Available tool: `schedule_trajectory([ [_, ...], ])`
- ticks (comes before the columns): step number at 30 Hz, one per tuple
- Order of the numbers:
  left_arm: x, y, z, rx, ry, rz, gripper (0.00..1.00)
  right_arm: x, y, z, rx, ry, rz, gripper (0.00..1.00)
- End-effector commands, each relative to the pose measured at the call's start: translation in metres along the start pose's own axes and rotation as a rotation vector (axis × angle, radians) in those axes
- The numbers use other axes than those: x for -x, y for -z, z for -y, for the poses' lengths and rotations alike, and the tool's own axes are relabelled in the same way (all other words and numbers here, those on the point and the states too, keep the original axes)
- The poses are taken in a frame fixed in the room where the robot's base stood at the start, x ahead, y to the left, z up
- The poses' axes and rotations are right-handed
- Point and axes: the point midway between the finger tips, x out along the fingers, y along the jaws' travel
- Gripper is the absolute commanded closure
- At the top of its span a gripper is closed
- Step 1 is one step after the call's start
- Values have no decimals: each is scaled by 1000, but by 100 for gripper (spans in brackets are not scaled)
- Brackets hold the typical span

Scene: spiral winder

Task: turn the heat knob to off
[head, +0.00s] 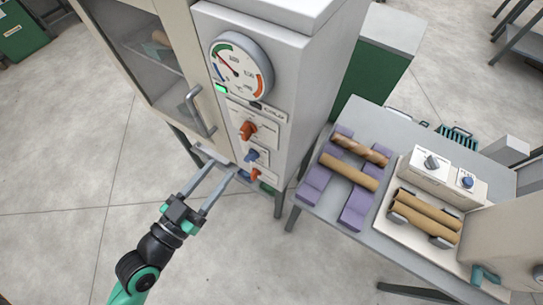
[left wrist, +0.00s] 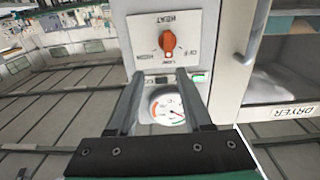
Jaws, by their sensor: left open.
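The heat knob (left wrist: 168,41) is orange and sits on a white plate marked HEAT, which appears upside down in the left wrist view. A LOW mark shows just below it in that picture. In the head view the upper orange knob (head: 247,130) is on the cabinet's front panel, below the round gauge. My left gripper (head: 226,168) is open and empty, below and left of this knob and apart from it. In the left wrist view its fingers (left wrist: 161,75) point toward the knob, which lies beyond the tips. My right gripper is not in view.
A blue knob (head: 251,155) and a lower orange knob (head: 256,174) sit below the heat knob. The dryer door handle (head: 199,112) sticks out to the left. The round gauge (head: 241,65) is above. A table (head: 317,210) with cardboard tubes stands right.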

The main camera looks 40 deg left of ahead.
Motion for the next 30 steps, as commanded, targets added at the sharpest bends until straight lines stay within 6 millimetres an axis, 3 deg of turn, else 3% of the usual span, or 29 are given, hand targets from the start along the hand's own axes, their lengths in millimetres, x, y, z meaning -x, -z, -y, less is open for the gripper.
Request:
schedule_trajectory([
  [1,5,-15,2,4,11,23,50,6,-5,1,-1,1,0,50],
  [2,6,-17,4,4,15,26,50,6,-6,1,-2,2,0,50],
  [10,-6,-14,4,1,11,18,50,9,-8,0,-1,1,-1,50],
  [14,-25,-15,4,0,13,14,50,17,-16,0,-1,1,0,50],
  [24,-96,-14,6,3,16,19,50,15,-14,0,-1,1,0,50],
  [30,-112,-15,6,4,16,21,50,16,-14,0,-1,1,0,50],
])
